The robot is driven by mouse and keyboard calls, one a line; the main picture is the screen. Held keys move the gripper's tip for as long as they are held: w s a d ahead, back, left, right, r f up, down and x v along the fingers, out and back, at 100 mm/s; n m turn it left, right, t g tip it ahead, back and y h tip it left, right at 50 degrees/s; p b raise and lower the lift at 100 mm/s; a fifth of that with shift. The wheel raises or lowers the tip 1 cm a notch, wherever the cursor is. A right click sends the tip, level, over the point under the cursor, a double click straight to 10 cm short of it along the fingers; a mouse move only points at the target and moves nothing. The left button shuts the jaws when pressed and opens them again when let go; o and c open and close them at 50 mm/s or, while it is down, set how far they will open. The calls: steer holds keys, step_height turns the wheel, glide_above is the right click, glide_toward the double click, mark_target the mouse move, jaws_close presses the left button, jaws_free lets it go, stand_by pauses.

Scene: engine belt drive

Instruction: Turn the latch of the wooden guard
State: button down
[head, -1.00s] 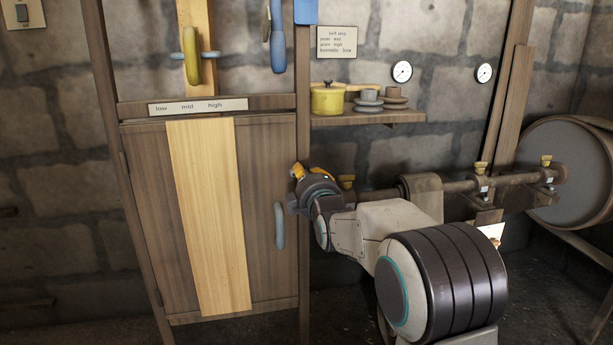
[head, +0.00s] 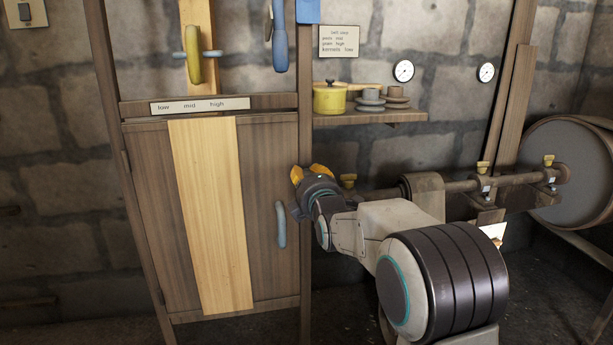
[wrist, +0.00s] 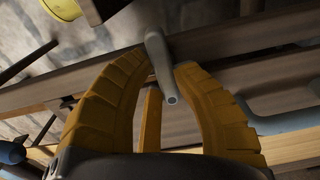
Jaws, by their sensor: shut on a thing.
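The wooden guard (head: 152,215) is a brown door with a pale board down its middle, upright and closed in its frame at left in the head view. A blue-grey handle (head: 281,225) is on its right side. In the wrist view, a short grey latch (wrist: 160,65) sits slanted between the yellow fingertips of my gripper (wrist: 153,62), which is shut on it. In the head view, my gripper (head: 309,171) is at the frame's right post, above and right of the handle, and hides the latch.
A horizontal shaft (head: 455,187) and a large drum (head: 572,175) are at right. A label strip (head: 200,105) is above the guard.

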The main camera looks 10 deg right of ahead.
steer(key=c, duration=1)
jaws_free()
steer(key=shift+o, duration=0.2)
steer(key=s, duration=1.2)
steer(key=shift+d, duration=0.1)
steer(key=s+r+m+g+p, duration=0.7)
steer(key=s+p, duration=0.9)
steer(key=p, duration=0.5)
steer(key=s+r+m+g+p, duration=0.7)
steer(key=s+r+m+p, duration=0.4)
steer(key=s+r+p, duration=0.5)
steer(key=p, duration=0.5)
steer(key=shift+s+d+r+g, duration=0.2)
steer(key=shift+s+r+g, duration=0.05)
steer(key=shift+r+g, duration=0.05)
